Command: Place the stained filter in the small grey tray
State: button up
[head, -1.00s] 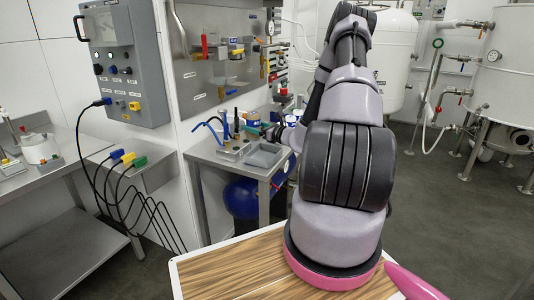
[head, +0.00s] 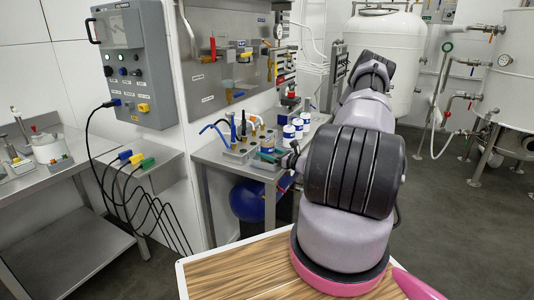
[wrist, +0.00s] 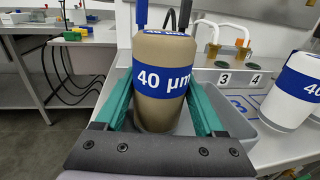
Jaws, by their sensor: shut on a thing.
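The stained filter (wrist: 160,80) is a tan-brown cylinder with a blue "40 µm" band. In the wrist view it stands upright between the green fingers of my gripper (wrist: 160,108), which is shut on it. The small grey tray (wrist: 240,124) shows behind and to the right of the filter. The filter is over or inside the tray; I cannot tell whether its base touches the tray floor, as my gripper hides it. In the head view my gripper (head: 270,157) is at the tray on the steel bench, and my arm hides part of that spot.
A white filter (wrist: 295,90) with a blue band stands right of the tray. White containers (head: 289,132) stand on the bench. A grey control box (head: 132,65) hangs on the left wall.

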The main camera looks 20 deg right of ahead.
jog(key=o, duration=1.5)
jog(key=shift+f, duration=0.1)
